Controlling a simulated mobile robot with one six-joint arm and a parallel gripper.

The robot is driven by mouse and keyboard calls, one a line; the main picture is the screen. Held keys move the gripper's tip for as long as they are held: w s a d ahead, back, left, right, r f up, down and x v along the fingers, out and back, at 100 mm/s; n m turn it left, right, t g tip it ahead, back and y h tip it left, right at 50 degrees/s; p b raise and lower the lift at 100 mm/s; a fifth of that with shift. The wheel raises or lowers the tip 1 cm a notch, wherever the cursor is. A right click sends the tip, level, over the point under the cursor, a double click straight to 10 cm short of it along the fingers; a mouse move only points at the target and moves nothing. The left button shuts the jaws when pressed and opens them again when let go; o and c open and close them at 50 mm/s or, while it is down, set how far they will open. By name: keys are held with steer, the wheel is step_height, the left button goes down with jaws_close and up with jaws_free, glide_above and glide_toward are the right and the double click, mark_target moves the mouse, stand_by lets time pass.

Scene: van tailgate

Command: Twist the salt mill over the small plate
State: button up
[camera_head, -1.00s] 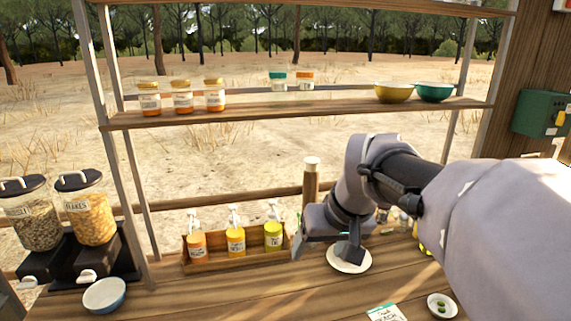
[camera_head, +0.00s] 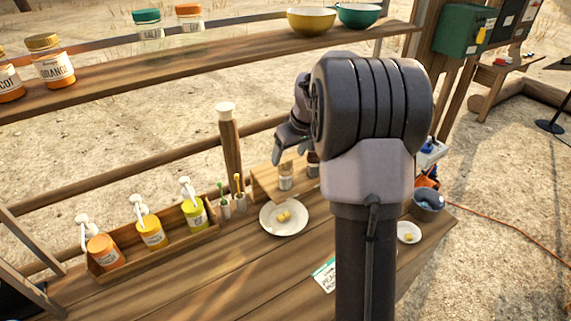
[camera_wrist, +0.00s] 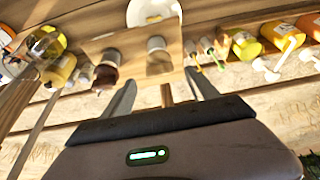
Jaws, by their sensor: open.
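Two mill-like shakers stand in a wooden rack: one with a pale body (camera_head: 285,178), and a darker brown one (camera_head: 313,164). In the wrist view the pale-capped one (camera_wrist: 158,58) is ahead of my fingers, roughly in line with their gap, and the brown one (camera_wrist: 106,72) is to its left. I cannot read which is salt. My gripper (camera_head: 290,152) is open and empty, above and behind the rack. In the wrist view its fingers (camera_wrist: 160,92) are spread. A white plate (camera_head: 283,230) with yellow pieces lies in front of the rack.
Pump bottles in a wooden tray (camera_head: 150,255) stand at left. A smaller dish (camera_head: 408,238) and a card (camera_head: 324,276) lie toward the front. The shelf (camera_head: 200,82) runs overhead.

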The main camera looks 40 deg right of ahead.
mark_target(286, 162)
steer(key=x, duration=0.4)
steer(key=shift+f, duration=0.1)
steer(key=shift+c, duration=0.4)
steer(key=c, duration=1.3)
